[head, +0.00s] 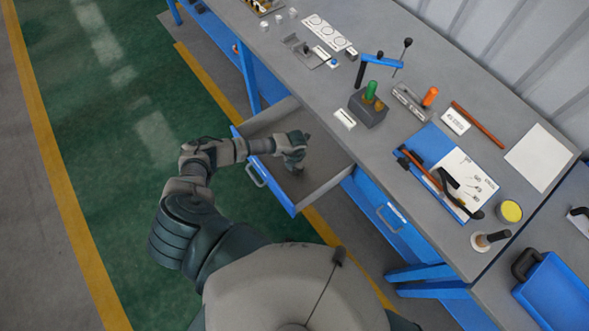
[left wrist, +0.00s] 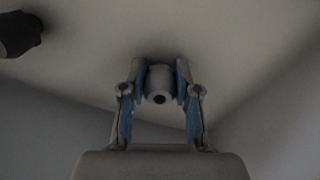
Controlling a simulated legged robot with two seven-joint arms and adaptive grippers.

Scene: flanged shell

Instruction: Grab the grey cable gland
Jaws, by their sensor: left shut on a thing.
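The grey cable gland (left wrist: 159,86) is a small grey cylinder with a dark hole, seen between the fingers in the left wrist view. My left gripper (left wrist: 160,76) is shut on it, with one blue-padded finger on each side. In the head view my left gripper (head: 295,167) reaches down into the open drawer (head: 327,183) of the workbench. The gland is too small and too covered to make out clearly there. My right gripper is not in view.
A dark rounded thing (left wrist: 20,33) shows at the top left of the left wrist view. Drawer walls surround my left gripper.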

